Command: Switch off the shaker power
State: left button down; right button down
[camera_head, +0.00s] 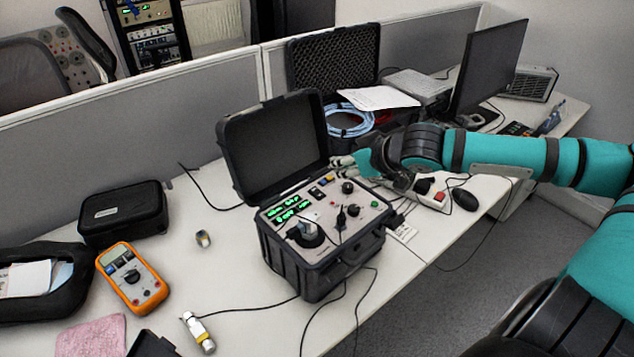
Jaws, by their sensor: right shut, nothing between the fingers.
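The shaker (324,235) is a black case with its lid (273,148) open, standing on the white desk. Its grey top panel carries green lit displays (292,209), several knobs, small switches (317,192) and a round mount with a metal piece on it. My right gripper (342,164) reaches in from the right and is at the panel's back right edge, close to the small switches and the lid. Its fingers are shut and empty. Whether they touch the panel I cannot tell. My left gripper is not in view.
An orange multimeter (132,277), a black pouch (123,214) and a metal sensor (199,333) lie left of the case. A power strip with a red switch (438,196) and a mouse (465,199) lie right of it. Cables run across the desk. A monitor (488,70) stands behind.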

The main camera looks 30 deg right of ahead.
jog(key=p, duration=0.2)
send_over(317, 192)
jog(key=f, duration=0.3)
jog(key=s+f, duration=0.1)
jog(key=f, duration=0.1)
jog(key=shift+d+f, duration=0.1)
jog(key=shift+f, duration=0.1)
jog(key=f, duration=0.2)
jog(key=w+f, duration=0.1)
jog(key=shift+f, duration=0.9)
